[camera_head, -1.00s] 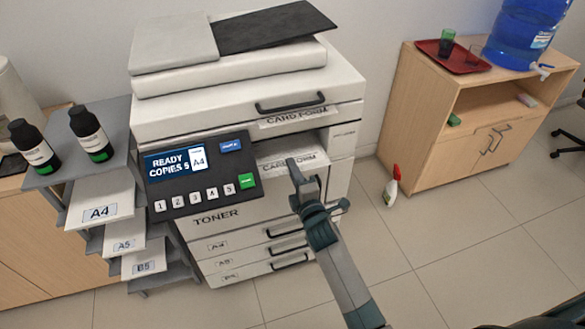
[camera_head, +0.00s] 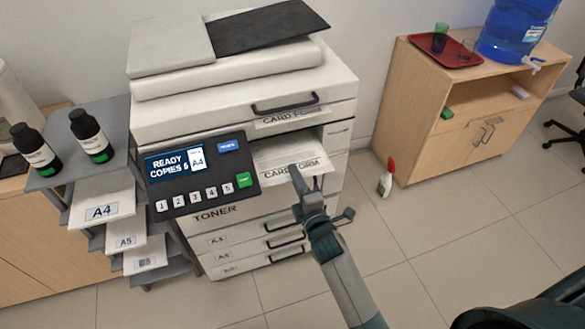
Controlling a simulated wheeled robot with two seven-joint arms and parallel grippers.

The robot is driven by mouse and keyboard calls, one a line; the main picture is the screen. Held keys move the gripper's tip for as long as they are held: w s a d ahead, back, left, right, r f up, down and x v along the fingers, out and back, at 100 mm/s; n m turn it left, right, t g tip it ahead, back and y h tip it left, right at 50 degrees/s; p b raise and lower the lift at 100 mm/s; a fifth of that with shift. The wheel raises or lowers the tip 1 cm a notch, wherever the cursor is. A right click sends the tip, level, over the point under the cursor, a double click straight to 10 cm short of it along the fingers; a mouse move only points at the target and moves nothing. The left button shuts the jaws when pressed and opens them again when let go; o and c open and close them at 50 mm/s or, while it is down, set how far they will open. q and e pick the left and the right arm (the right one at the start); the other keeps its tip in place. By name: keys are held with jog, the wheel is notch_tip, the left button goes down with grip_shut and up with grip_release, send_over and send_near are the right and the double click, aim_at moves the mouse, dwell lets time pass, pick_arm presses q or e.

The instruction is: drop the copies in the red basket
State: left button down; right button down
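The copies (camera_head: 283,154), white sheets headed CARD FORM, stick out of the output slot of the copier (camera_head: 245,108). My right gripper (camera_head: 296,172) is at their front edge and appears shut on it, though its body hides the fingertips' contact. The rest of the stack lies inside the slot. My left gripper is not in view. No red basket is in view.
A grey paper rack (camera_head: 65,178) with two dark bottles stands left. A wooden cabinet (camera_head: 405,125) bears a red tray (camera_head: 431,55) and water jug (camera_head: 512,30).

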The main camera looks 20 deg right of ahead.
jog(key=s+r+p, duration=0.3)
jog(key=s+p, duration=0.1)
jog(key=s, duration=0.4)
jog(key=shift+s, duration=0.2)
jog(key=shift+s+d, duration=0.1)
jog(key=shift+d, duration=0.05)
dwell(0.4)
